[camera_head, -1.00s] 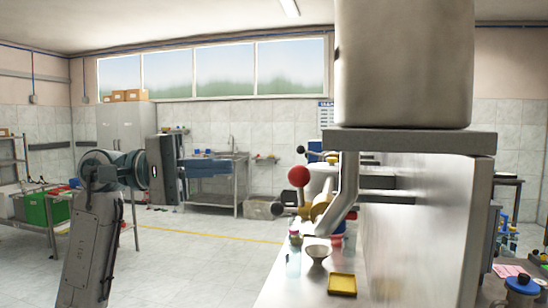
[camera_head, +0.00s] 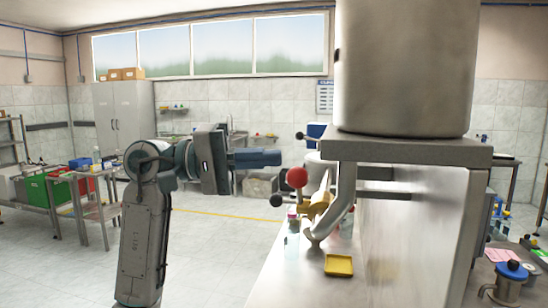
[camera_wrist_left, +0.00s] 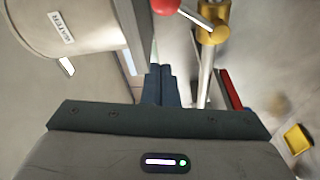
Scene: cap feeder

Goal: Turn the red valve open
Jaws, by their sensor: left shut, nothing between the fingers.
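The closed fingers (camera_wrist_left: 161,84) also show in the wrist view. My right gripper is out of view.
A steel counter below the tank holds a yellow tray (camera_head: 339,265) and small items. Black knobs (camera_head: 276,200) sit left of the valve. A blue-lidded container (camera_head: 512,280) stands at lower right. Open floor lies between the counter and the left shelves.

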